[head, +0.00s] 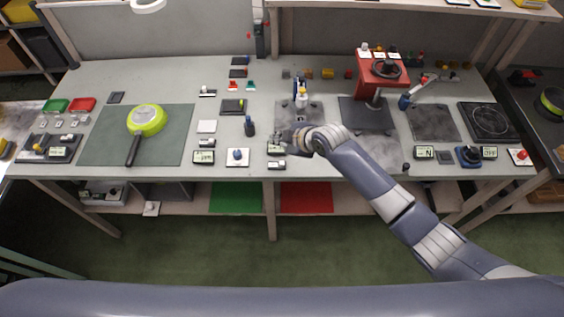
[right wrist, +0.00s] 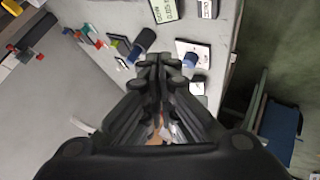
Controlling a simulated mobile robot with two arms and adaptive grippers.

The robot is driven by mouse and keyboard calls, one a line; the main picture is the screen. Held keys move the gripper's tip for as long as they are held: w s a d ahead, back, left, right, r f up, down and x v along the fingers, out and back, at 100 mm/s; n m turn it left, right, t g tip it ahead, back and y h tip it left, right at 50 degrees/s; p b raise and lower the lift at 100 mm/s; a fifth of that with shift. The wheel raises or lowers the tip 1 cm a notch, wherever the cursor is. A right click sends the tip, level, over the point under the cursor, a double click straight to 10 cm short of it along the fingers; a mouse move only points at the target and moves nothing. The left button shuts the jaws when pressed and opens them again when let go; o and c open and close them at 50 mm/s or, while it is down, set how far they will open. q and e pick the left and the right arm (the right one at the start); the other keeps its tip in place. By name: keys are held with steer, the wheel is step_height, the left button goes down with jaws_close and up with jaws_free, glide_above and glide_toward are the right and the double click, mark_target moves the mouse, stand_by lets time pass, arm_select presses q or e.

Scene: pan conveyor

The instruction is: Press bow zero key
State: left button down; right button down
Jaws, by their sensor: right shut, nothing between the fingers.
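My right gripper (head: 279,138) is at the front middle of the workbench, over or beside a small unit with a display (head: 274,148). Its fingers (right wrist: 160,62) are together and empty in the right wrist view. A small dark box with a pale face (head: 277,166) lies just in front of that unit, near the bench edge. I cannot tell which of these carries the bow zero key, and no label is readable. Contact between fingertips and any key cannot be made out. My left gripper is out of view.
A white plate with a blue knob (head: 238,158), a dark upright cylinder (head: 249,127) and a display unit (head: 204,157) stand left of the gripper. A red machine (head: 380,70) stands to the right. A green pan (head: 147,120) lies on a mat at the left.

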steer(key=shift+f, duration=0.1)
steer(key=b, duration=0.7)
glide_above(280, 165)
step_height(280, 165, down, 8)
steer(key=shift+r, duration=0.2)
steer(key=shift+w+f+b, duration=0.1)
steer(key=shift+f+b, duration=0.2)
steer(key=shift+f, duration=0.2)
stand_by(0.5)
steer(key=shift+f, duration=0.4)
steer(key=shift+f+b, duration=0.6)
steer(key=shift+b, duration=0.1)
stand_by(0.5)
steer(key=shift+r, duration=0.1)
steer(key=shift+r+p, duration=0.85)
